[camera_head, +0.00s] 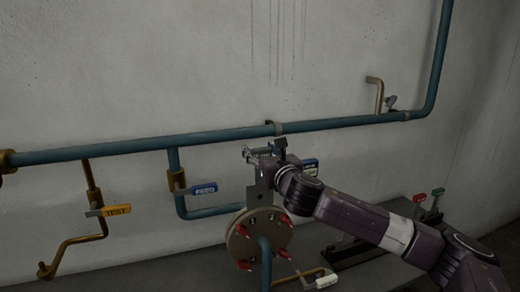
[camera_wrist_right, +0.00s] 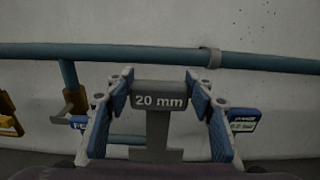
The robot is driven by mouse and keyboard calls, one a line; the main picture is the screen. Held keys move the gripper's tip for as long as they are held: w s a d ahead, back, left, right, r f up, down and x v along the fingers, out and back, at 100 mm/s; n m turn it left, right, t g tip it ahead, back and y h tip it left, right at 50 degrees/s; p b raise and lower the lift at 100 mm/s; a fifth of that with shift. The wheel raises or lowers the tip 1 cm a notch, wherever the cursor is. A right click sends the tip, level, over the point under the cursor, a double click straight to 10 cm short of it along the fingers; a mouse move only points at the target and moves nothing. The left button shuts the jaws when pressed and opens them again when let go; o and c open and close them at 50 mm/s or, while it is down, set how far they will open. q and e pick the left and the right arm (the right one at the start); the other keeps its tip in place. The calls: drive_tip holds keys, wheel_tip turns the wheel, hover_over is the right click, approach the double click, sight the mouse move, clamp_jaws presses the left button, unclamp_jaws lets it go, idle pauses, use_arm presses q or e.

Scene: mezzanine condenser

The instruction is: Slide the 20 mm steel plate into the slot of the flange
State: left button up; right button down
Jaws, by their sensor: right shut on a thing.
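The 20 mm steel plate (camera_wrist_right: 160,128) is grey, with a "20 mm" label on its wide top tab and a narrower neck below. My right gripper (camera_head: 265,151) is shut on this tab, with blue-padded fingers on both sides in the wrist view. In the head view the plate (camera_head: 258,194) hangs upright below the gripper, its lower end at the top edge of the flange (camera_head: 243,246). The flange is a round tan disc pair with red bolts. I cannot tell whether the plate's lower end is inside the slot or just in front of it. My left gripper is not in view.
A teal pipe (camera_head: 110,147) crosses the wall behind the gripper. A blue-tagged valve (camera_head: 203,189) is left of the plate, and a yellow-tagged valve (camera_head: 116,210) further left. A white-tagged valve (camera_head: 326,281) is low right of the flange. A dark rack (camera_head: 345,253) stands right.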

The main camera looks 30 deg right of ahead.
sight(260, 196)
drive_tip(key=shift+f+b, duration=4.5)
drive_tip(key=shift+f, duration=3)
drive_tip(key=c, duration=0.9)
unclamp_jaws()
drive_tip(key=shift+o, duration=0.4)
drive_tip(key=v, duration=1.2)
